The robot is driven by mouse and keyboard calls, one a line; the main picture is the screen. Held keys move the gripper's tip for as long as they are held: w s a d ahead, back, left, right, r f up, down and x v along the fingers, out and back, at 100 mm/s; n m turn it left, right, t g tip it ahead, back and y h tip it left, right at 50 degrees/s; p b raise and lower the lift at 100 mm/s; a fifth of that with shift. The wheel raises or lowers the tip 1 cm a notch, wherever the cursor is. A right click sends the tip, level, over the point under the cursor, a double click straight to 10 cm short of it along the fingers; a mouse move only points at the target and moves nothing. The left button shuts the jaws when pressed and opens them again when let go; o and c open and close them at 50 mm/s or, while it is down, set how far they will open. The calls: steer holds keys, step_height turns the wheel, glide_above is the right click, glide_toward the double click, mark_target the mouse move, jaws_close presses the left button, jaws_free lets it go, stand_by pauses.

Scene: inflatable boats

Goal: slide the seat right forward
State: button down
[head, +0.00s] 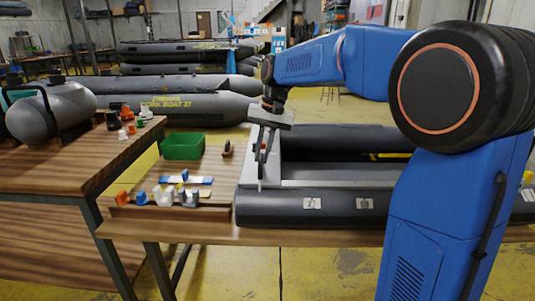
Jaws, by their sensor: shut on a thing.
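The seat (277,158) looks like a pale grey board lying across the left end of a dark grey inflatable boat (300,208) on the table. My gripper (263,163) points down at the seat, with its fingers close together. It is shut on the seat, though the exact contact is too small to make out. The boat's near tube carries two small white labels. My blue arm hides the right part of the boat.
A green bin (183,146) and a wooden tray (170,207) of small blue, white and orange parts stand left of the boat. A second wooden table (70,165) at left holds a grey cylinder (52,112). Stacked boats (185,108) lie behind.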

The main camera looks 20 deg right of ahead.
steer(key=c, duration=1.8)
jaws_free()
steer(key=shift+o, duration=0.2)
steer(key=shift+r, duration=0.1)
steer(key=s+d+r, duration=0.1)
steer(key=d+r, duration=0.2)
steer(key=r, duration=1.4)
steer(key=shift+d, duration=0.15)
steer(key=shift+s+f, duration=0.1)
steer(key=s+d+f+n+t+h, duration=0.1)
steer(key=s+d+f+t, duration=0.1)
steer(key=s+f, duration=1.2)
steer(key=s+d+f+n+t+h, duration=0.1)
steer(key=s+d+f+n+t, duration=0.1)
steer(key=s+f, duration=1.2)
steer(key=s+d, duration=0.1)
steer(key=s, duration=0.4)
steer(key=shift+s+d+n, duration=0.15)
steer(key=shift+n, duration=0.15)
